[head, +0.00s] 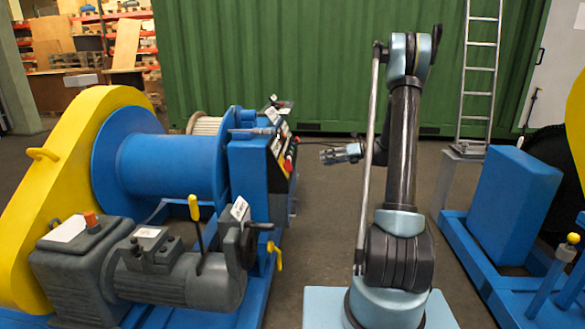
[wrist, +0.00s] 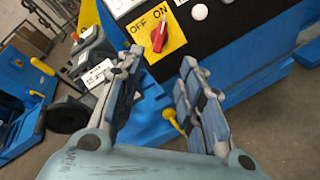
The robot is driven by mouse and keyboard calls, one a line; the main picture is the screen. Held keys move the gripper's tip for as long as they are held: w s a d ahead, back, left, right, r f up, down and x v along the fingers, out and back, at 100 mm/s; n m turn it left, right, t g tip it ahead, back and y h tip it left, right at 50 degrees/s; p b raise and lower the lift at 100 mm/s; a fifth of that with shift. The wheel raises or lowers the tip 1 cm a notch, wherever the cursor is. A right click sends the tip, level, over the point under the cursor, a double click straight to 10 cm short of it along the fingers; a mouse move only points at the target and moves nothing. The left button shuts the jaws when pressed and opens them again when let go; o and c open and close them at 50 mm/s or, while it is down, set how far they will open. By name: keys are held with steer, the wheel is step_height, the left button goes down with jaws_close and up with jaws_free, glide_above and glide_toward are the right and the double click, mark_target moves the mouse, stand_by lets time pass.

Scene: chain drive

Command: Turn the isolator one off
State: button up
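The isolator is a red rotary handle (wrist: 158,36) on a yellow plate (wrist: 172,48) marked OFF and ON, on the black face of the blue machine's control panel. In the wrist view the handle's narrow end points up toward ON. In the head view the isolator shows small and edge-on (head: 288,164) on the panel's right side. My gripper (wrist: 160,64) is open and empty, its two fingers spread below the plate in the wrist view. In the head view my gripper (head: 323,156) is right of the panel, apart from it.
The blue winch drum (head: 165,165) and yellow guard (head: 75,150) stand left, with a grey motor (head: 170,270) in front. A white round button (wrist: 199,12) sits beside the plate. A ladder (head: 478,80) and another blue machine (head: 515,205) stand right.

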mark_target(289, 166)
steer(key=x, duration=1.7)
steer(key=shift+w+a+f, duration=0.1)
steer(key=shift+w+a, duration=0.1)
jaws_close()
